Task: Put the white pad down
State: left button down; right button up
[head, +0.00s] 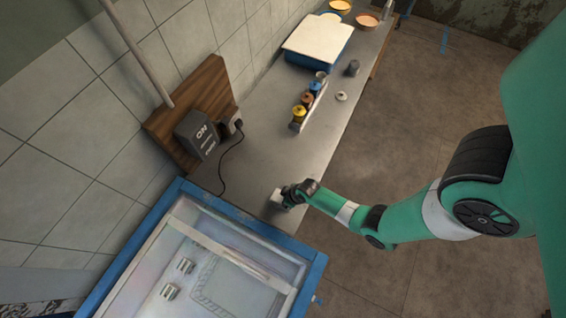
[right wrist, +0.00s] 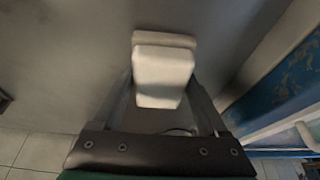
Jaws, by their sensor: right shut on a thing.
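The white pad (right wrist: 163,75) is a small white block, seen in the right wrist view between the fingers of my right gripper (right wrist: 163,100). My right gripper is shut on it. In the head view the right gripper (head: 282,197) is over the grey counter (head: 262,160), just beyond the blue-framed tank, with a bit of the white pad (head: 276,196) showing at its tip. I cannot tell whether the pad touches the counter. My left gripper does not show.
The blue-framed tank (head: 255,225) stands at the front, with small metal pieces inside. A dark switch box (head: 198,135) with a cable sits by the wall. A rack of coloured bottles (head: 304,106), a grey cup (head: 352,68) and a white-topped blue tray (head: 318,40) stand farther back.

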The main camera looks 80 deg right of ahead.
jog(key=shift+f, duration=0.1)
jog(key=o, duration=1.3)
jog(key=shift+a+f, duration=0.1)
jog(key=shift+o, duration=0.2)
jog(key=shift+r, duration=0.35)
jog(key=p+v, duration=0.7)
jog(key=v, duration=0.4)
jog(key=shift+w+r, duration=0.1)
jog(key=shift+s+r, duration=0.3)
